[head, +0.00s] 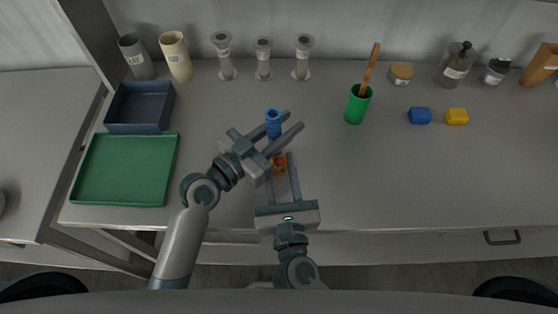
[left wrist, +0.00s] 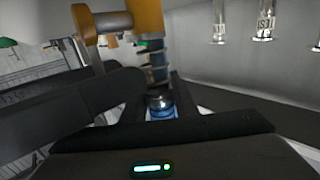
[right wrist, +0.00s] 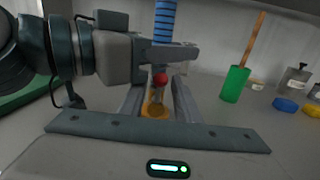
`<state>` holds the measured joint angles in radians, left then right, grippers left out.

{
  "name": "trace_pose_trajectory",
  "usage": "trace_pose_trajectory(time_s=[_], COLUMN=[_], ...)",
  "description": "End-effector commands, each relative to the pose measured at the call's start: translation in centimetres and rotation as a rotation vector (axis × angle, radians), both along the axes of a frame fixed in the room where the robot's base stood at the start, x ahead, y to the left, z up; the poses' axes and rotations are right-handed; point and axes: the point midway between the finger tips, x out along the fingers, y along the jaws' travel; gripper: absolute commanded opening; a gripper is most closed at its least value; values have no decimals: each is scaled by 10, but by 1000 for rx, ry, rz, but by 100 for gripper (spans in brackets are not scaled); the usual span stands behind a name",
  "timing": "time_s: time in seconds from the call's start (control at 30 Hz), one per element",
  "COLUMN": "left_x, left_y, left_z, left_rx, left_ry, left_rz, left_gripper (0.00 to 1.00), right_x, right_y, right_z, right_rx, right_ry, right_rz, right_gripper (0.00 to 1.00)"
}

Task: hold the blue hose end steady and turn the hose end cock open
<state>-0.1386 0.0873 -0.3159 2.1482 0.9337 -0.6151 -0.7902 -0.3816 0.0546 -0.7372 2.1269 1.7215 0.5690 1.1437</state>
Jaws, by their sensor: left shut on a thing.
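The blue hose end (head: 273,122) stands upright near the middle of the bench; its ribbed blue part also shows in the right wrist view (right wrist: 165,22). My left gripper (head: 292,119) is shut on it, fingers pointing to the upper right. The hose end cock, with an orange body (right wrist: 154,108) and a red part (right wrist: 160,79), is below the left gripper's fingers. My right gripper (right wrist: 158,90) is open, with one finger on each side of the cock and a visible gap.
A green tray (head: 80,180) and a dark blue bin (head: 111,127) are at left. A green cup (head: 357,105) holds a wooden stick. Blue (head: 420,116) and yellow (head: 457,117) blocks lie at right. The front right bench is clear.

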Motion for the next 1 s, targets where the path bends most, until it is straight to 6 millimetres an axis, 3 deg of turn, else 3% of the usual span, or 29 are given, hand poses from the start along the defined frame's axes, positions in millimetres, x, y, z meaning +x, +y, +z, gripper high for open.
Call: trace_pose_trajectory(time_s=[0.4, 0.43, 0.53, 0.57, 1.0], left_x=[0, 0, 0, 0, 0], left_y=[0, 0, 0, 0, 0], left_z=[-3, -3, -3, -3, -3], left_rx=[4, 4, 4, 4, 4], left_ry=[3, 3, 3, 3, 3], left_rz=[0, 0, 0, 0, 0], left_gripper=[1, 1, 1, 1, 1], right_x=[7, 7, 7, 7, 7], right_y=[1, 1, 1, 1, 3], right_z=[0, 0, 0, 0, 0], right_rx=[0, 0, 0, 0, -52], right_ry=[1, 1, 0, 0, -7], right_rz=[0, 0, 0, 0, -1], right_gripper=[30, 27, 3, 0, 0])
